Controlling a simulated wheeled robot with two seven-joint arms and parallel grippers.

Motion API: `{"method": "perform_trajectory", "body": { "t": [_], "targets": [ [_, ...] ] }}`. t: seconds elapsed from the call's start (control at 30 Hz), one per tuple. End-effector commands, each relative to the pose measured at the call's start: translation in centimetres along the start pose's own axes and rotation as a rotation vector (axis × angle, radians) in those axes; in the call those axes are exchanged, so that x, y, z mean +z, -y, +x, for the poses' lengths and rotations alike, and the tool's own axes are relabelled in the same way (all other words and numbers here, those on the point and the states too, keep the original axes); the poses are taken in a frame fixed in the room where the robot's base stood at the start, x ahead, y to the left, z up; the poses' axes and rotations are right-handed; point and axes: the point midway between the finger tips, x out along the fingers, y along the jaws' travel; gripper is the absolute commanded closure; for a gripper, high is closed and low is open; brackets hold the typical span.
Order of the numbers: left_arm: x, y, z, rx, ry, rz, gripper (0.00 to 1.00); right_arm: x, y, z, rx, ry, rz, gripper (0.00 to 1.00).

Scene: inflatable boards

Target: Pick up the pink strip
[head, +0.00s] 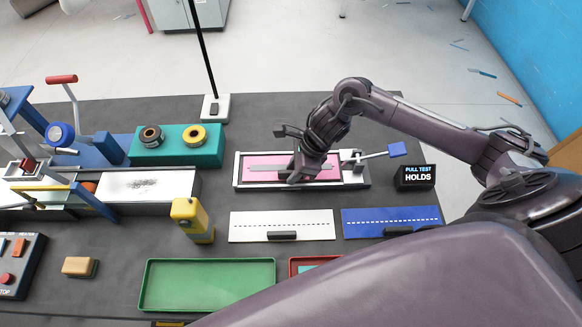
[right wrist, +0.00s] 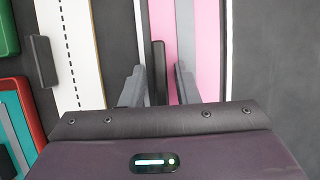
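The pink strip (head: 262,160) lies in a white-framed tray (head: 238,172) on the dark table, with a grey band along its middle. It also shows in the right wrist view (right wrist: 208,50). My right gripper (head: 297,177) is over the strip's near side and hides part of it. In the right wrist view the fingers of my right gripper (right wrist: 160,88) are apart, one on each side of a black upright handle (right wrist: 158,70) by the strip's near edge. Contact with the handle cannot be told. My left gripper is not in view.
A white board (head: 285,220) and a blue board (head: 375,217) lie in front of the tray. A blue-handled lever (head: 397,149) and a black sign (head: 414,177) stand at its right. A yellow block-like tool (head: 190,215) and green tray (head: 148,300) are nearer left.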

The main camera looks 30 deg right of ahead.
Motion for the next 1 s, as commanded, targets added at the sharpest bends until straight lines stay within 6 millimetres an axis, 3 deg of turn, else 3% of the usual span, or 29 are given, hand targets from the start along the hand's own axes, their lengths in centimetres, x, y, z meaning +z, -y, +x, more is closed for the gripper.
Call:
{"method": "perform_trajectory", "body": {
  "t": [0.03,0.2,0.67,0.87,1.0],
  "targets": [
    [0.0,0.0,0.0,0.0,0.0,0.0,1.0,0.0,0.0,0.0,0.0,0.0,0.0,0.79],
    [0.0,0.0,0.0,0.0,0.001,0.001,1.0,0.0,0.0,0.0,0.0,0.0,0.0,1.0],
    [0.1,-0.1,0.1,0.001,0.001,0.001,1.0,0.3,0.1,-0.7,-0.002,0.001,-0.001,1.0],
    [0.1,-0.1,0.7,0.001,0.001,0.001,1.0,1.3,0.2,-3.1,-0.006,0.002,-0.005,1.0],
    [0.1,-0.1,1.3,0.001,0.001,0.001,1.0,2.7,0.2,-6.3,-0.008,0.005,-0.007,1.0]
  ]
}}
